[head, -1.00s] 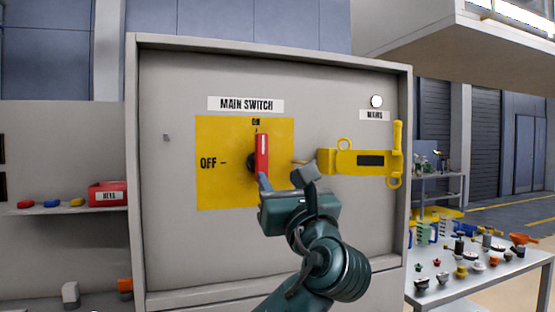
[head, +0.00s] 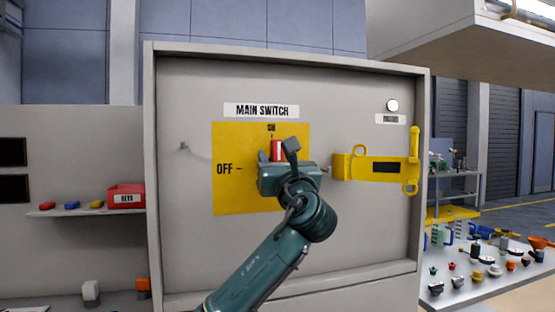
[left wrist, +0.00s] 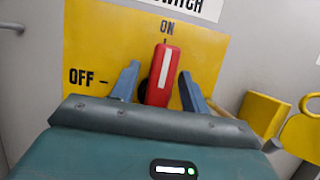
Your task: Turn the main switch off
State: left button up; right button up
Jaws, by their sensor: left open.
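The main switch is a red handle (head: 277,150) with a white stripe on a yellow plate (head: 231,196). It points up at the ON mark, leaning slightly right in the left wrist view (left wrist: 162,78). The OFF mark (head: 224,169) is on its left. My left gripper (left wrist: 160,88) is open, with one blue-grey finger on each side of the red handle and visible gaps between. In the head view my left gripper (head: 284,158) covers the lower handle. My right gripper is not in view.
A yellow hasp-like bracket (head: 378,168) is on the cabinet right of the switch, close to my gripper. A white round lamp (head: 392,106) is above it. A shelf with a red box (head: 126,196) is at left, and a table with small parts (head: 480,268) at right.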

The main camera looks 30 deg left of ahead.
pick_arm(q)
jog(key=shift+c, duration=0.3)
jog(key=c, duration=0.9)
